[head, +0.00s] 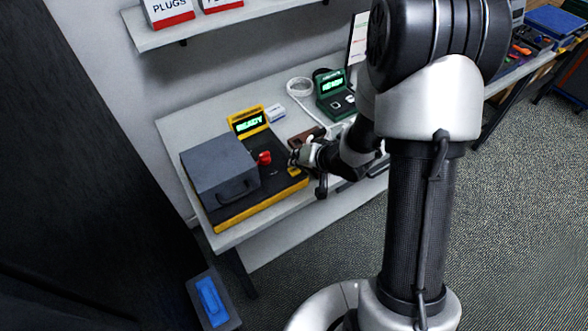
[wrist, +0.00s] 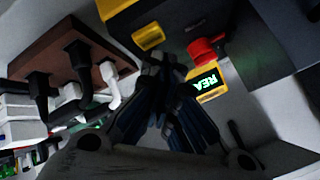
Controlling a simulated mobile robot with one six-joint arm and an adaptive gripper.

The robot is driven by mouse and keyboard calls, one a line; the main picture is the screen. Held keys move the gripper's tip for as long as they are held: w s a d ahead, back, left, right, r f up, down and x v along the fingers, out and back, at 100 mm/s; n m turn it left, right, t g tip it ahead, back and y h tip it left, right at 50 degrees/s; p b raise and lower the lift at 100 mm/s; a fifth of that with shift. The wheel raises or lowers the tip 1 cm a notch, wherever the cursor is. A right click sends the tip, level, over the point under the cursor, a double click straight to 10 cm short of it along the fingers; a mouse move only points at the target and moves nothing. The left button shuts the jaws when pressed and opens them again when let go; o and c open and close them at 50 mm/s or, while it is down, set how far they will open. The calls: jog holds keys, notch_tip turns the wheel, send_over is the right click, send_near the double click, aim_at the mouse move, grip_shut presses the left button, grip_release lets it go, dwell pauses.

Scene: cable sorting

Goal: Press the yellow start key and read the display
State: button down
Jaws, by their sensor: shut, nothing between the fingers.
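The tester is a black unit with yellow edges (head: 262,209) at the front of the bench. Its yellow key (head: 294,171) lies at the right of its top; the key also shows in the wrist view (wrist: 148,36). Its yellow-framed display (head: 249,124) reads "READY" in green; the wrist view shows part of that word on it (wrist: 207,82). My gripper (head: 293,158) is shut and empty, close over the tester by the key. In the wrist view the fingertips (wrist: 163,63) show just beside the key; I cannot tell whether they touch it.
A grey box with a handle (head: 219,169) covers the tester's left part, with a red knob (head: 264,158) beside it. A brown block with plugs (wrist: 75,55) stands close to my gripper. A green device (head: 335,92) and a white cable coil (head: 299,87) lie behind.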

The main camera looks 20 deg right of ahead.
aim_at(297, 169)
jog(key=shift+f, duration=0.1)
dwell(0.6)
jog(key=shift+f, duration=0.3)
jog(key=shift+f+b, duration=0.35)
jog(key=shift+f, duration=0.05)
dwell(0.5)
jog(key=shift+r, duration=0.1)
jog(key=shift+r+p, duration=0.7)
jog(key=shift+p, duration=0.2)
notch_tip(297, 169, up, 5)
jog(key=p, duration=0.5)
jog(key=shift+r, duration=0.1)
